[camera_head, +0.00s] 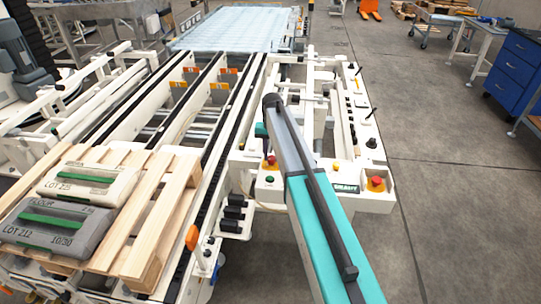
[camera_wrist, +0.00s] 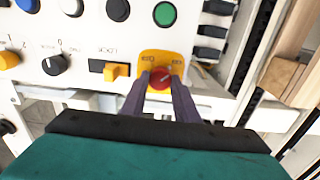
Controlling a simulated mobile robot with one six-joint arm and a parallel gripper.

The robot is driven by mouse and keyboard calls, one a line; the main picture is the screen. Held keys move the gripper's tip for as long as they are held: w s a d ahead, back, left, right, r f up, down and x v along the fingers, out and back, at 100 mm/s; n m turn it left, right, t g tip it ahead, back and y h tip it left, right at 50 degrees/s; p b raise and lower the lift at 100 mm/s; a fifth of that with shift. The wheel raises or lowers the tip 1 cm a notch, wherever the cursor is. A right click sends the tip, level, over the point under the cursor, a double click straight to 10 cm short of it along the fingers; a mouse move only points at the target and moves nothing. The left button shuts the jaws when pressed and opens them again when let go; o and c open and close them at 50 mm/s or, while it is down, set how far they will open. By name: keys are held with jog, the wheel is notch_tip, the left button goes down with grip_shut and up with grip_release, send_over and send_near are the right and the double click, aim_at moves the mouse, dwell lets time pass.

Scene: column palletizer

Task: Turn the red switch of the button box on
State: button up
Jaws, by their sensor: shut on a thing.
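The red switch (camera_wrist: 161,77) is a round red knob on a yellow plate (camera_wrist: 161,58) on the white button box (camera_wrist: 112,38). A pale mark shows on its face; the plate's small lettering is too blurred to read. My gripper (camera_wrist: 160,84) has its two dark fingers on either side of the knob, shut on it. In the head view the red switch (camera_head: 270,161) sits left of my teal arm, with my gripper (camera_head: 267,152) coming down on it from above. My arm hides part of the box there.
A green button (camera_wrist: 165,14), black buttons, a yellow slider (camera_wrist: 117,71) and a black rotary knob (camera_wrist: 54,65) are close by. Another red button (camera_head: 376,183) is on the box's right end. A pallet (camera_head: 150,215) with sacks is left.

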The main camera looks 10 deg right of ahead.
aim_at(271, 158)
jog(key=shift+w+r, duration=0.15)
jog(key=o, duration=0.9)
jog(key=shift+o, duration=0.8)
notch_tip(271, 158, up, 14)
jog(key=b, duration=0.2)
jog(key=shift+b, duration=0.35)
jog(key=shift+f, duration=0.25)
